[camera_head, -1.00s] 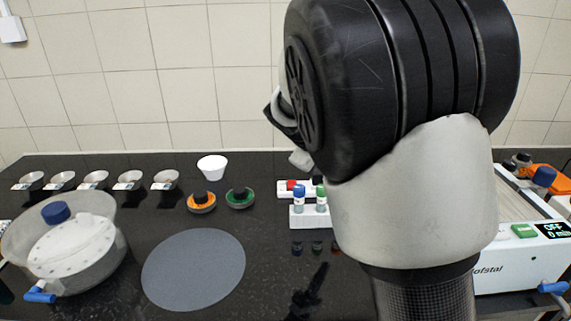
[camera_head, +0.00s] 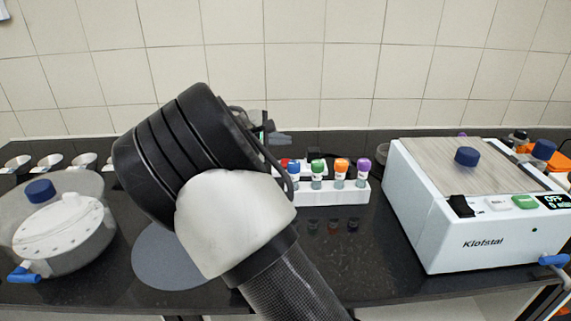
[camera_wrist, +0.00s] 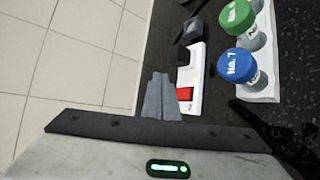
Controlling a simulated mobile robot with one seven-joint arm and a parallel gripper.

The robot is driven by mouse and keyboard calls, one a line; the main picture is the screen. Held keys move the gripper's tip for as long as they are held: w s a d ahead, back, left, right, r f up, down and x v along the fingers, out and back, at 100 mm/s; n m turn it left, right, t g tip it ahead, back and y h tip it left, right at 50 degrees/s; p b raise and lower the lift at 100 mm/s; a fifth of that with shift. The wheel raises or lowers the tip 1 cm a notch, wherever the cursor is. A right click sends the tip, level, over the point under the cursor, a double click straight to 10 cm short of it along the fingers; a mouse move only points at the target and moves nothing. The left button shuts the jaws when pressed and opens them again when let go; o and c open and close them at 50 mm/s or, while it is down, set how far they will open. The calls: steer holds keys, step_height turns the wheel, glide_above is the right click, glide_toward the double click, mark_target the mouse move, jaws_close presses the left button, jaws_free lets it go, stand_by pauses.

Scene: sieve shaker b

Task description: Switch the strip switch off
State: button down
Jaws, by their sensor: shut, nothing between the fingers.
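The white power strip (camera_wrist: 194,96) shows in the wrist view with its red switch (camera_wrist: 185,77) and dark plugs (camera_wrist: 187,54) beside it. In the head view the strip (camera_head: 318,164) lies behind the vial rack, partly hidden by my arm and the vials. My gripper (camera_wrist: 160,76) is shut and empty, its grey fingers close to the red switch on its left in the wrist view. The fingertips overlap or nearly overlap the switch's edge in the picture; I cannot tell whether they touch. In the head view my gripper (camera_head: 276,138) is small, above the strip's left end.
A white rack (camera_head: 335,195) with several coloured-cap vials stands in front of the strip. The white shaker machine (camera_head: 470,230) stands right, showing OFF. A clear lidded vessel (camera_head: 85,245) and a grey round mat (camera_head: 150,268) are left. The tiled wall (camera_head: 330,60) is behind.

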mark_target(282, 166)
steer(key=shift+w+f+b, duration=0.55)
steer(key=shift+w+f, duration=0.1)
steer(key=shift+f, duration=0.7)
steer(key=shift+w+f+b, duration=0.55)
steer(key=shift+w+f, duration=0.1)
steer(key=shift+f, duration=0.65)
steer(key=shift+w+f+b, duration=0.55)
steer(key=shift+w+f, duration=0.1)
steer(key=shift+f, duration=0.7)
steer(key=shift+w+f+b, duration=0.15)
steer(key=shift+f+b, duration=0.15)
steer(key=shift+f, duration=0.1)
steer(key=shift+w+f, duration=0.1)
steer(key=shift+f, duration=0.1)
steer(key=shift+s+r, duration=0.3)
steer(key=shift+r, duration=0.25)
